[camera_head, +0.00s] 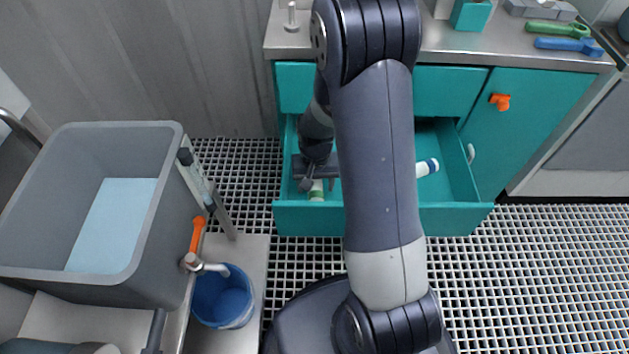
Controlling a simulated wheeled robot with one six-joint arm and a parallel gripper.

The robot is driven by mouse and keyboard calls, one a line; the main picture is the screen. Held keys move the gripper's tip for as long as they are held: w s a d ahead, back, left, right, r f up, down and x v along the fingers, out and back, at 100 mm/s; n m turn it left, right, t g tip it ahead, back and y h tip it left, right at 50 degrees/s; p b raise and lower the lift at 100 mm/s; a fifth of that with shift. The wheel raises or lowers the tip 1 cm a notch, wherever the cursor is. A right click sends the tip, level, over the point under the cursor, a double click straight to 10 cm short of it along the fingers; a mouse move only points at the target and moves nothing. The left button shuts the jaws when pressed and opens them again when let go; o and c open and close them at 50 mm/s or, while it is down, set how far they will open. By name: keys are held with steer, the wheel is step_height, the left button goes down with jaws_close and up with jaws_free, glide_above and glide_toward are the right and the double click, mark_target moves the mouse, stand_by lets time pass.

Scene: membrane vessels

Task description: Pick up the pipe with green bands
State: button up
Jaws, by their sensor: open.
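The pipe with green bands (317,195) is a short white piece lying inside the open teal drawer (307,217), near its front left. Only its front part shows; the rest is hidden under my gripper. My gripper (313,182) is inside the drawer area, pointing down right at the pipe. It is open. I cannot tell whether its fingers are on both sides of the pipe or touching it. A second white pipe with a blue band (427,168) lies in the drawer's right part, partly hidden behind my arm.
The teal cabinet (524,115) has an orange handle (500,101) and a grey worktop with green (556,28) and blue wrenches (568,45). A grey tank (155,225) of blue liquid and a blue bucket (222,298) stand at left. The drawer walls surround my gripper.

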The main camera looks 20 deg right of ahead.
steer(key=shift+f, duration=0.25)
steer(key=shift+c, duration=0.4)
steer(key=c, duration=1)
